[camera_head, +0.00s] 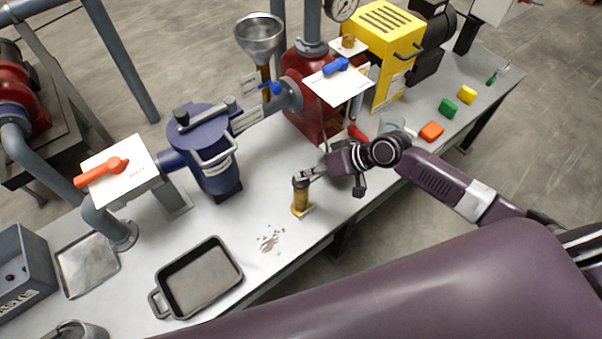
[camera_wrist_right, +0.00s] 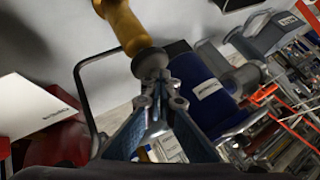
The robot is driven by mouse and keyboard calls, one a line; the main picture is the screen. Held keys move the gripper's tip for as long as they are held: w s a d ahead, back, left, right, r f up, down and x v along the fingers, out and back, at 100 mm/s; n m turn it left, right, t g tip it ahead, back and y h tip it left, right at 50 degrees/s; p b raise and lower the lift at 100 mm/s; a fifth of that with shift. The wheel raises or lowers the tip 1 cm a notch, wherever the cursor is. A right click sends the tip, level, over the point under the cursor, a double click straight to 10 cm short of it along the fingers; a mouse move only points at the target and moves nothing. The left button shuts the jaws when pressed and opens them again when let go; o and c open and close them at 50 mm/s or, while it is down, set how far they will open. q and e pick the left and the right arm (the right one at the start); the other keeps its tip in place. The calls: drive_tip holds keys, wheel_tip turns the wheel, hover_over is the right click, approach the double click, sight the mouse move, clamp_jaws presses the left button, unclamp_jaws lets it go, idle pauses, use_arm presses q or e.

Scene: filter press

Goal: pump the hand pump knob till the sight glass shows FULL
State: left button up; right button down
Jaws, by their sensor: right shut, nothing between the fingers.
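The hand pump (camera_head: 300,198) is a small brass cylinder standing upright near the bench's front edge. Its dark grey knob (camera_wrist_right: 150,63) sits on top of the brass body in the right wrist view. My right gripper (camera_head: 304,174) is shut and empty, its fingertips at the knob from the right; in the right wrist view the closed tips (camera_wrist_right: 150,86) lie right against or just over the knob. Whether they touch cannot be told for sure. I cannot pick out a sight glass or read FULL anywhere. My left gripper is not in view.
A blue filter housing (camera_head: 213,160) stands behind left of the pump. A black-rimmed tray (camera_head: 240,268) and brown debris (camera_head: 270,240) lie front left. A red machine (camera_head: 307,105) with a blue-handled valve plate (camera_head: 340,85) stands behind. Coloured blocks (camera_head: 432,131) lie right.

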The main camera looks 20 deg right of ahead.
drive_tip(key=shift+s+f, duration=0.15)
drive_tip(key=shift+f, duration=0.35)
drive_tip(key=shift+r, duration=0.1)
idle(0.3)
drive_tip(key=shift+r+p, duration=2.05)
drive_tip(key=shift+r, duration=0.3)
wheel_tip(320, 180, up, 5)
drive_tip(key=p, duration=0.4)
drive_tip(key=shift+p, duration=0.35)
